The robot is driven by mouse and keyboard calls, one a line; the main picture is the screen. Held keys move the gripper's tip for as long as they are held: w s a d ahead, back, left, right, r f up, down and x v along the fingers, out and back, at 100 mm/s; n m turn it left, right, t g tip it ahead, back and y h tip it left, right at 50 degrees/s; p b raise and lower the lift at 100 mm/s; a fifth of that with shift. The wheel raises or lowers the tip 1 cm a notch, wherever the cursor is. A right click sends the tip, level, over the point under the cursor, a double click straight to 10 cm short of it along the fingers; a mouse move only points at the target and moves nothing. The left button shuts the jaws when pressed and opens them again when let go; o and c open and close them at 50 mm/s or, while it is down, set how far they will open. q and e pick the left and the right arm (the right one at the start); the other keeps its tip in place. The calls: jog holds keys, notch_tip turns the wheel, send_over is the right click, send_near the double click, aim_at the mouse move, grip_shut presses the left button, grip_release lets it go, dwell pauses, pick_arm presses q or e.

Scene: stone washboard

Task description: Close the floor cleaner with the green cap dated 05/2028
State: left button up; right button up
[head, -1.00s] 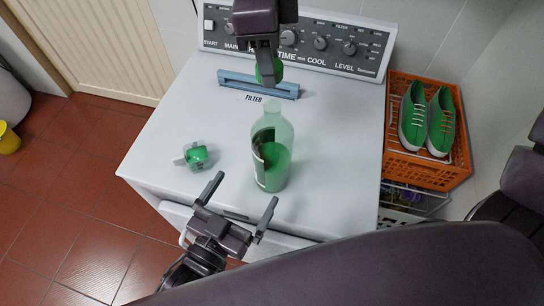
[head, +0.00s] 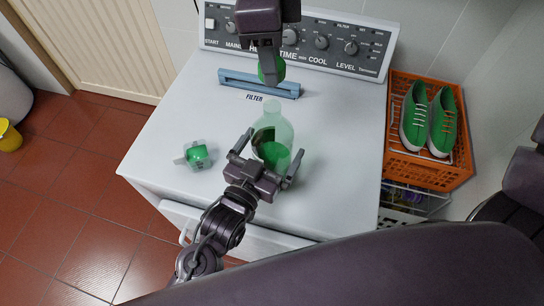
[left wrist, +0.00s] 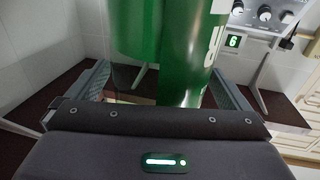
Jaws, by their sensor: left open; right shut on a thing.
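The floor cleaner (head: 272,128) is a translucent bottle with green liquid and a dark label, upright on the white machine top, its neck bare. My left gripper (head: 269,153) is open at the near side of the bottle, its fingers spread to either side. In the left wrist view the green bottle (left wrist: 185,55) fills the space between the fingers. My right gripper (head: 270,74), at the top of the head view, is shut on a round green cap (head: 279,70), mostly hidden by the fingers. Another green cap-like piece (head: 197,155) with pale parts lies left of the bottle. No date is readable.
A blue filter handle (head: 250,84) lies behind the bottle, before the control panel (head: 340,45). An orange crate (head: 400,165) with green shoes (head: 428,118) stands right of the machine. The machine top (head: 340,150) right of the bottle is clear.

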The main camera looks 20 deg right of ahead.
pick_arm(q)
jog(key=c, duration=1.4)
pick_arm(e)
send_over(272, 106)
jog(key=shift+a+f, duration=0.1)
jog(key=shift+f, duration=2.35)
jog(key=shift+f, duration=0.9)
jog(key=shift+f, duration=0.6)
pick_arm(q)
jog(key=c, duration=0.5)
pick_arm(e)
jog(key=m, duration=0.7)
jog(key=shift+w+g, duration=0.1)
jog(key=shift+g, duration=0.2)
jog(key=m+y, duration=0.1)
jog(key=m, duration=0.4)
jog(key=shift+m, duration=0.4)
